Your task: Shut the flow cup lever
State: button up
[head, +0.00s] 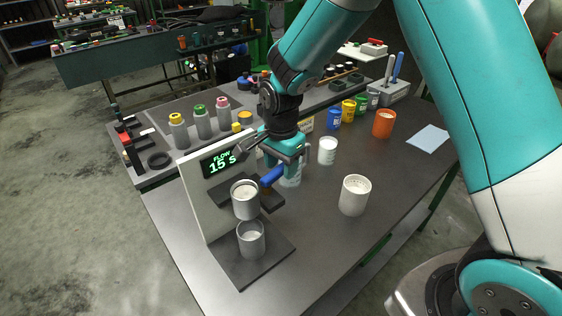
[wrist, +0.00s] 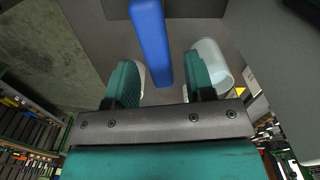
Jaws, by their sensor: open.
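The flow cup (head: 245,200) is a light grey cup with white content, held in a stand (head: 195,196) whose display reads "FLOW 15 s". A blue lever (head: 271,176) sticks out beside the flow cup toward my gripper. A grey receiving cup (head: 251,240) stands on the dark base below it. My gripper (head: 288,168) is at the lever's outer end. In the wrist view the blue lever (wrist: 150,40) runs between my two open teal fingers (wrist: 162,82), with gaps on both sides. The lever's joint with the cup is hidden.
A white cup (head: 354,196) and a smaller white cup (head: 327,151) stand right of my gripper. Another pale container (head: 290,178) is partly hidden behind my gripper. Bottles (head: 202,122) and coloured cans (head: 348,110) line the back. The front right tabletop is clear.

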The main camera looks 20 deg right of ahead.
grip_shut()
jog(key=shift+s+d+m+b, duration=0.15)
jog(key=shift+s+m, duration=0.35)
jog(key=shift+m, duration=0.75)
jog(key=shift+s+d+m+b, duration=0.15)
jog(key=shift+s+m, duration=0.35)
jog(key=shift+m, duration=0.75)
grip_release()
jog(key=shift+r, duration=0.1)
notch_tip(320, 180, up, 17)
jog(key=b, duration=0.2)
jog(key=shift+r+b, duration=0.15)
jog(key=shift+b, duration=0.2)
jog(key=shift+s, duration=0.1)
